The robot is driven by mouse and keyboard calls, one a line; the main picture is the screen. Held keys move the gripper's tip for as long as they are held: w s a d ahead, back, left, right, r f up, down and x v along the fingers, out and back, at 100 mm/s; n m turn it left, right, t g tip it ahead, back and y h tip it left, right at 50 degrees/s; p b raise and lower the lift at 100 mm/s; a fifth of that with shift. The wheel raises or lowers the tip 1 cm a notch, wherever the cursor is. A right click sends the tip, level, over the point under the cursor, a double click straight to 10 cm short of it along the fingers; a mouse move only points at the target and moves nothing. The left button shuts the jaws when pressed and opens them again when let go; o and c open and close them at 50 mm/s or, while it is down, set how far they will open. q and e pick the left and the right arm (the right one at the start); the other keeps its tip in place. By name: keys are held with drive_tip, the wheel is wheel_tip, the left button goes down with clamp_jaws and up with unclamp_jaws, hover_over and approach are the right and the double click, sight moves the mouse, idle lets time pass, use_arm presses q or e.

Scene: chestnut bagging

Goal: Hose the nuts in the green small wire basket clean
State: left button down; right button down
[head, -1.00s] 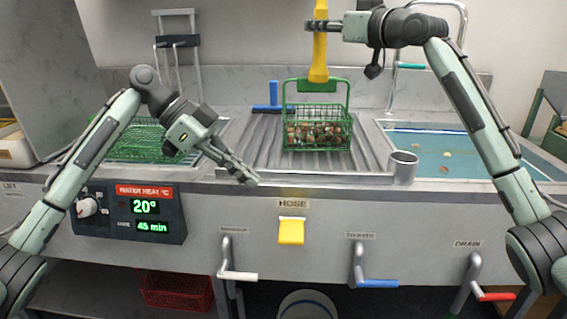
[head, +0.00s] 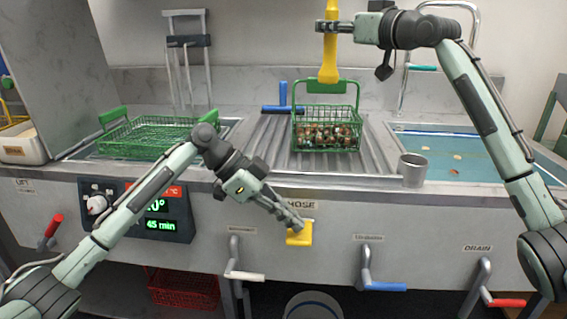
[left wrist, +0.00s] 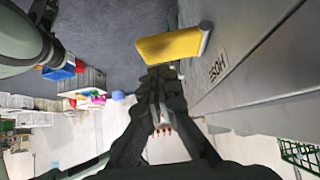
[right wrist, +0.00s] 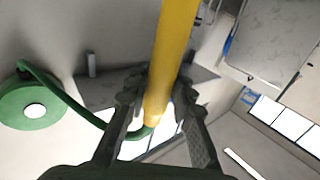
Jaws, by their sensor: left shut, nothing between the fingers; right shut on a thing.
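The small green wire basket (head: 326,128) stands upright on the ribbed drainboard with brown nuts (head: 326,134) inside. The yellow hose nozzle (head: 329,62) points down above the basket. My right gripper (head: 326,26) is shut on the nozzle's upper part; the nozzle also shows in the right wrist view (right wrist: 172,60). My left gripper (head: 296,220) is shut and empty, with its fingertips at the yellow HOSE paddle (head: 299,237) on the counter front. The paddle also shows in the left wrist view (left wrist: 170,45), just beyond the fingers. I cannot tell whether they touch it. No water shows.
A large green wire basket (head: 150,138) lies at the left. A blue-handled tool (head: 283,100) lies behind the small basket. A grey cup (head: 412,168) stands right of it, by the water basin (head: 455,142). Levers with white (head: 246,277), blue (head: 385,286) and red handles (head: 507,303) stick out below.

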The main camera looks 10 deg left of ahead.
use_arm(q)
drive_tip(key=shift+f, duration=0.6)
